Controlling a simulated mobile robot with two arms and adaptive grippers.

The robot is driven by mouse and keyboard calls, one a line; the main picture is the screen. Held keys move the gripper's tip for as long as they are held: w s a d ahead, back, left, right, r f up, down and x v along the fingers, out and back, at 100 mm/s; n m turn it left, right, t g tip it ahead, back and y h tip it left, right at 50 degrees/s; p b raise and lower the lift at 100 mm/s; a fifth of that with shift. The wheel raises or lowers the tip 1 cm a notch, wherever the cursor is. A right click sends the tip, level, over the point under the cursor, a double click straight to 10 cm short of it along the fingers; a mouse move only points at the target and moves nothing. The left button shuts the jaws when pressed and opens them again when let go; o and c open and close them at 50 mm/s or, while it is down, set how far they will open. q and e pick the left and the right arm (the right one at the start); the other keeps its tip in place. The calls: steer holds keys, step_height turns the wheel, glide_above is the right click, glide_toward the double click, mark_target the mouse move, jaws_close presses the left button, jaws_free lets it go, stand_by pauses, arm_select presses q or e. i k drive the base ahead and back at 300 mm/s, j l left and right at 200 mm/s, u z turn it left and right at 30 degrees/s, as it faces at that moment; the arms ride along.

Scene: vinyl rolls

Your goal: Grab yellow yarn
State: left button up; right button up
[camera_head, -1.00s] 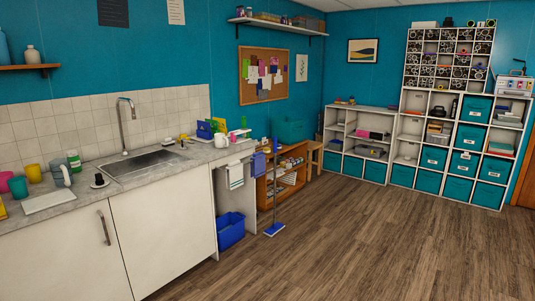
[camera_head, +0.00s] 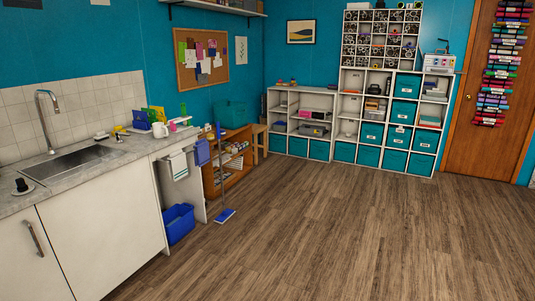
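I cannot make out any yellow yarn in this view. A tall rack of vinyl rolls (camera_head: 381,37) stands on top of the white cube shelf (camera_head: 340,105) at the back right. Another set of coloured rolls (camera_head: 499,62) hangs on the wooden door (camera_head: 466,95) at the right. Some of these items are too small to tell apart. Neither of my grippers shows.
A counter with a sink (camera_head: 75,163) runs along the left. A blue bin (camera_head: 178,224) and a mop (camera_head: 224,215) stand on the floor by it. A wooden shelf (camera_head: 228,165) and stool (camera_head: 260,140) are beyond. The wooden floor (camera_head: 320,225) is clear.

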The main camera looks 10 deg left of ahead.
mark_target(210, 136)
steer(key=i+j, duration=0.15)
steer(key=i, duration=0.5)
steer(key=i+j+z, duration=0.1)
steer(key=i, duration=0.5)
steer(key=i+j, duration=0.2)
steer(key=i, duration=0.45)
steer(key=i+l, duration=0.15)
steer(key=i, duration=0.65)
steer(key=i+l+z, duration=0.1)
steer(key=i, duration=0.65)
steer(key=i+l+z, duration=0.1)
steer(key=i, duration=0.7)
steer(key=i+j+u, duration=0.2)
steer(key=i+u, duration=0.2)
steer(key=i, duration=0.3)
steer(key=i+u, duration=0.4)
steer(key=i, duration=0.35)
steer(key=i+l+u, duration=0.2)
steer(key=i+u, duration=0.2)
steer(key=i, duration=0.3)
